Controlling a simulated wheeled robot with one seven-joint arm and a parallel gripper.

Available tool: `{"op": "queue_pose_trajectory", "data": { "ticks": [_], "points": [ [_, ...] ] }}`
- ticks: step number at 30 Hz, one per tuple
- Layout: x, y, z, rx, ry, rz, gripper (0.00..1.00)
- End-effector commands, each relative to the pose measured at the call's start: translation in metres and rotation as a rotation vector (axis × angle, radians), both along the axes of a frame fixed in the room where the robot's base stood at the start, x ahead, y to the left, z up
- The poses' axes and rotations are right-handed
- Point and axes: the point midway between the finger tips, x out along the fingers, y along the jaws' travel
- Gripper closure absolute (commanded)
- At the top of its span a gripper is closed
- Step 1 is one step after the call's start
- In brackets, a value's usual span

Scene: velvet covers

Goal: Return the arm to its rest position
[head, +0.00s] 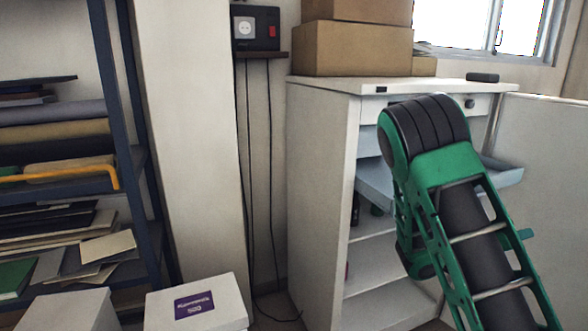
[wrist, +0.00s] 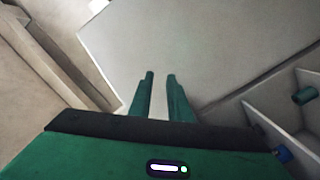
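My arm (head: 465,215), green and black, is raised and bent in front of the white cabinet (head: 322,190) in the head view. Its far end is hidden behind its own links there, so the gripper cannot be made out. In the wrist view my gripper (wrist: 161,76) shows two green fingers with a narrow gap between them and nothing held. A pale flat panel (wrist: 210,45) lies beyond the fingertips; whether they touch it cannot be told.
The cabinet door (head: 540,180) stands open at right, and a drawer (head: 375,185) is pulled out behind my arm. In the wrist view a green cylinder (wrist: 305,95) lies in a compartment at right. Cardboard boxes (head: 350,50) top the cabinet; a loaded shelf rack (head: 105,100) stands left.

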Motion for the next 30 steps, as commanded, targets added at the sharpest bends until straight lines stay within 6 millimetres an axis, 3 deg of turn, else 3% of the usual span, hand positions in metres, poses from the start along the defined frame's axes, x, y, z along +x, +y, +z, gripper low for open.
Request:
{"op": "queue_pose_trajectory", "data": {
  "ticks": [1,4,11,20,30],
  "points": [
    [-0.02,-0.01,-0.003,0.066,-0.01,-0.057,0.83],
    [-0.054,-0.02,-0.014,0.194,-0.01,-0.153,0.83],
    [-0.124,-0.014,-0.04,0.499,0.012,-0.316,0.83],
    [-0.191,0.037,-0.055,0.89,0.073,-0.389,0.83],
    [-0.253,0.124,-0.037,1.261,0.193,-0.292,0.83]
  ]
}}
